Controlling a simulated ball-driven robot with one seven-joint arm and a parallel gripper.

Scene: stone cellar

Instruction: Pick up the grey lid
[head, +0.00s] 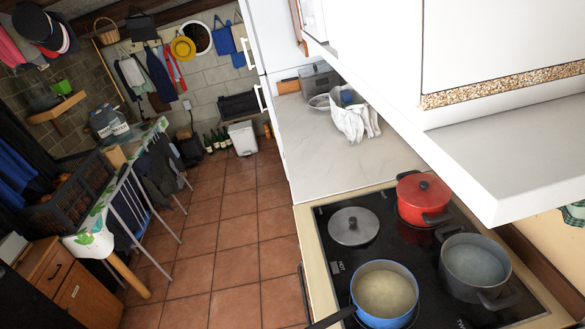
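The grey lid (354,227) is a round, flat metal disc with a small dark knob. It lies on the black cooktop (328,262), at its upper left part. A red pot (421,200) with a red lid stands to its right. A blue pot (384,293) with pale contents stands below it. A grey pot (475,266) with dark handles stands to the lower right. The grey lid is apart from the pots and fully in view. My gripper does not show in this view.
A white overhead cabinet (520,160) juts out above the cooktop's right side. The pale counter (312,150) beyond holds a container with white cloth (356,120). A tiled floor (225,235) lies open to the left, with a drying rack (140,200) and black crate (68,195).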

